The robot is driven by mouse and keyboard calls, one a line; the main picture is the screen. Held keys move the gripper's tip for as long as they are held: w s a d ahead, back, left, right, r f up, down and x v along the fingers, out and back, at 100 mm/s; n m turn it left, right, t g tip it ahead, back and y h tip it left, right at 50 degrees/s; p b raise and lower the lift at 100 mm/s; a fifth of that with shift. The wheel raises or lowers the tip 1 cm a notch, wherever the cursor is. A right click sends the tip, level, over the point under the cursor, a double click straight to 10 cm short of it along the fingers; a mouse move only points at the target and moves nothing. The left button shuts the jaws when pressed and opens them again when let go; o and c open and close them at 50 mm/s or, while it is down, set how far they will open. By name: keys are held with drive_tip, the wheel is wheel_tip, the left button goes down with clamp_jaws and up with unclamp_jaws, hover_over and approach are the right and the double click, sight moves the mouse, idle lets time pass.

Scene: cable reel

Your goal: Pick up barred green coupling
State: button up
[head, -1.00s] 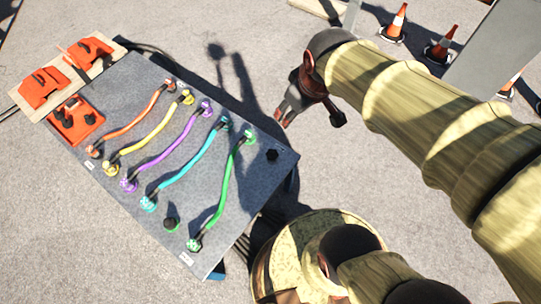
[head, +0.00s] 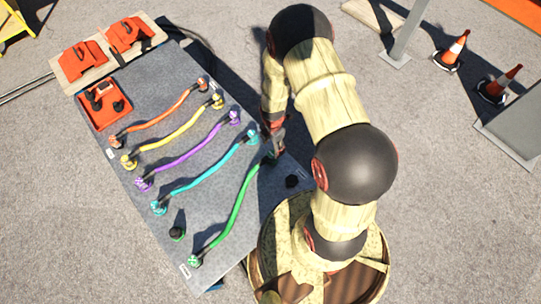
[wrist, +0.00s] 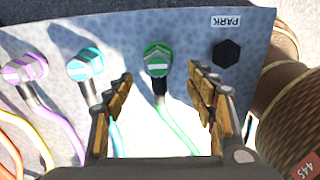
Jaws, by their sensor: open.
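The green coupling (wrist: 157,58) with a white bar on its face sits on the grey panel (wrist: 110,22) in the wrist view. A green cable (wrist: 178,128) runs from it toward the bottom. My gripper (wrist: 160,82) is open, one finger to each side, with the coupling between and slightly beyond the fingertips. In the head view my gripper (head: 275,143) is low over the panel's right side, hiding most of this coupling. The other green coupling (head: 195,261) is at the cable's near end; its face mark is too small to read.
A cyan coupling (wrist: 86,65) is close outside my left finger, with a purple one (wrist: 25,69) farther left. A black hexagonal post (wrist: 226,54) by a PARK label is right of my right finger. Orange and yellow cables lie farther left; traffic cones (head: 453,50) stand far off.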

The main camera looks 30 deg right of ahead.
sight(271, 154)
wheel_tip(271, 154, down, 2)
drive_tip(key=shift+s+f+b, duration=0.1)
drive_tip(key=shift+b, duration=0.25)
drive_tip(key=f+b, duration=0.1)
drive_tip(key=f, duration=0.1)
drive_tip(key=f+b, duration=0.1)
drive_tip(key=f, duration=0.1)
drive_tip(key=f+b, duration=0.1)
drive_tip(key=f, duration=0.1)
drive_tip(key=shift+w+a, duration=0.2)
drive_tip(key=shift+w, duration=0.1)
drive_tip(key=shift+r, duration=0.15)
drive_tip(key=c, duration=0.3)
drive_tip(key=c, duration=1.1)
